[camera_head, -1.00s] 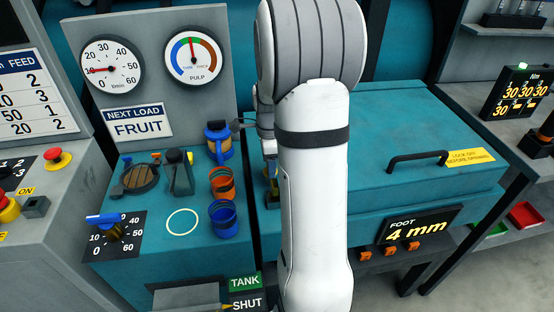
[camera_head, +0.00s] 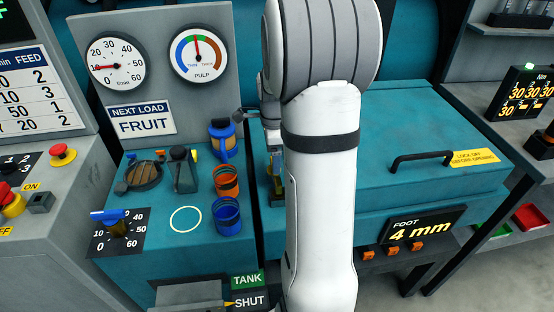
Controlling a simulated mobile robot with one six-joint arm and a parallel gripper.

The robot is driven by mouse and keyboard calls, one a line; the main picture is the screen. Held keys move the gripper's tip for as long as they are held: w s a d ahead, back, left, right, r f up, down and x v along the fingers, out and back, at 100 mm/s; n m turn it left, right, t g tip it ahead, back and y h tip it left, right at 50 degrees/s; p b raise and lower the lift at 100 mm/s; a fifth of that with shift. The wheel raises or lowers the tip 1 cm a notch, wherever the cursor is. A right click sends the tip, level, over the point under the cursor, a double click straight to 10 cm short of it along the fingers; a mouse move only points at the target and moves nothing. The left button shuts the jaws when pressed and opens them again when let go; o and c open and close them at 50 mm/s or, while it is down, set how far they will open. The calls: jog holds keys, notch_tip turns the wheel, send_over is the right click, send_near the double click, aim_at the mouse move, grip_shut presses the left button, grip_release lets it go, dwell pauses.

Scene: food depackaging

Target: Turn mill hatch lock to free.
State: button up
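The teal mill hatch (camera_head: 440,125) is closed and has a black bar handle (camera_head: 421,158). A yellow label (camera_head: 474,157) on it reads as lock off before opening. A small brass-yellow part (camera_head: 276,170) shows at the hatch's left edge, just left of my white arm. I cannot tell whether it is the hatch lock, and no lock position can be read. Grey parts at my arm's end show at the left of the arm above it. My fingertips are mostly hidden behind the arm, so their opening and any contact are unclear.
A blue-handled dial (camera_head: 115,222) is at the lower left. A foot display (camera_head: 427,229) reads 4 mm. The hatch top right of my arm is clear.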

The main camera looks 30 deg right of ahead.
notch_tip(320, 180, up, 5)
jog(key=shift+r, duration=0.1)
jog(key=shift+s, duration=0.1)
dwell(0.6)
